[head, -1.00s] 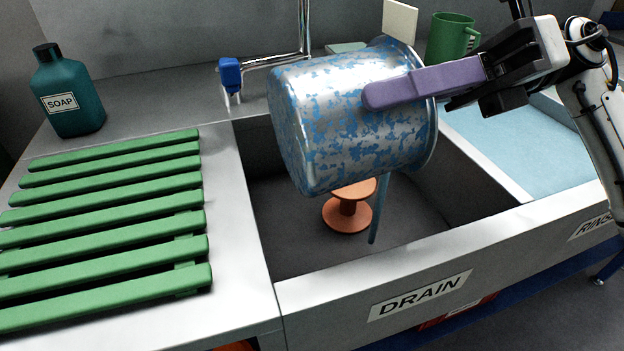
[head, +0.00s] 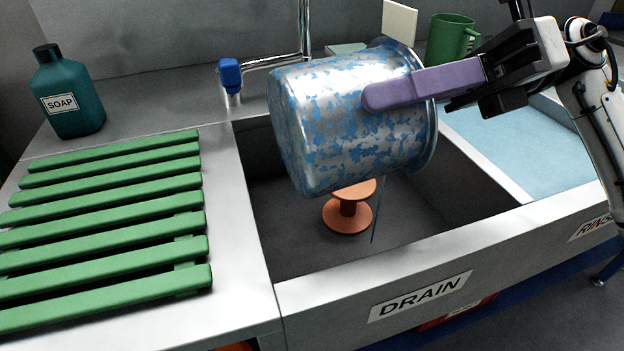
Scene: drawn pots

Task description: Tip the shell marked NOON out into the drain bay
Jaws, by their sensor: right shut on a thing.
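A blue-flecked metal pot (head: 340,130) hangs over the drain bay (head: 270,215), tipped well over on its side with its rim toward the right. No NOON mark shows on the side I see. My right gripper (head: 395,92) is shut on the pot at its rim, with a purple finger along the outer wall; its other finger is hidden. A thin blue-grey stream (head: 376,210) falls from below the rim into the bay. The pot's inside is hidden. The bay carries a DRAIN label (head: 420,296) on its front. My left gripper is not in view.
An orange spool (head: 348,217) stands in the drain bay below the pot. A tap (head: 230,76) is behind. A green slatted rack (head: 105,230) and a soap bottle (head: 68,95) are left. A pale blue rinse bay (head: 520,145) and green mug (head: 450,38) are right.

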